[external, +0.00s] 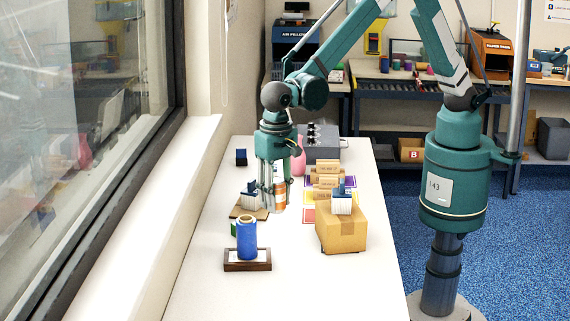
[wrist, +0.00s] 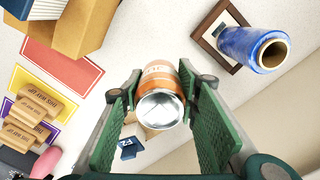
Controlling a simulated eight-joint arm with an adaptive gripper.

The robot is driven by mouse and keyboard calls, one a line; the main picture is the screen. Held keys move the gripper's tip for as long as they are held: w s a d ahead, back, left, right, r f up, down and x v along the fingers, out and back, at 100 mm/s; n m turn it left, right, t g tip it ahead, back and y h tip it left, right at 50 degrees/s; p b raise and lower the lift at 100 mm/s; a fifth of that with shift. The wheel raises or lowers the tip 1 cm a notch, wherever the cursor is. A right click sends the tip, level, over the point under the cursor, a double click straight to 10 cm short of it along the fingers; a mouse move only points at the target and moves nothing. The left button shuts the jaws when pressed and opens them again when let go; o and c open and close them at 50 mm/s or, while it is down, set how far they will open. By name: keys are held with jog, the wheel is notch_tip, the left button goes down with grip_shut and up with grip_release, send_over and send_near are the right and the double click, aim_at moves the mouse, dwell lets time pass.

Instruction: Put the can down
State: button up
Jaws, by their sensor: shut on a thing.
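The can (external: 281,192) is orange with a pale band and a silver end. My gripper (external: 272,190) points down over the white table and is shut on the can. In the wrist view the can (wrist: 158,76) sits between the green finger pads of my gripper (wrist: 163,90), its silver end facing the camera. The can looks upright in the external view. Its lower end is near the table, but I cannot tell whether it touches.
A blue film roll (external: 247,238) stands on a wooden-framed tray (external: 248,267) in front. A pink bottle (external: 299,160) and grey machine (external: 327,148) are farther back. The front table is clear.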

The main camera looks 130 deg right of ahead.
jog(key=w+a, duration=0.2)
jog(key=a, duration=1.5)
jog(key=w+a, duration=0.2)
jog(key=a, duration=1.4)
jog(key=shift+w+a+r+n, duration=0.15)
jog(key=shift+w+a+n, duration=0.1)
jog(key=shift+a+n, duration=0.1)
jog(key=shift+f, duration=3.15)
jog(key=shift+f, duration=1.85)
jog(key=shift+f+b, duration=0.15)
jog(key=shift+b, duration=0.2)
jog(key=o, duration=0.6)
jog(key=shift+o, duration=0.4)
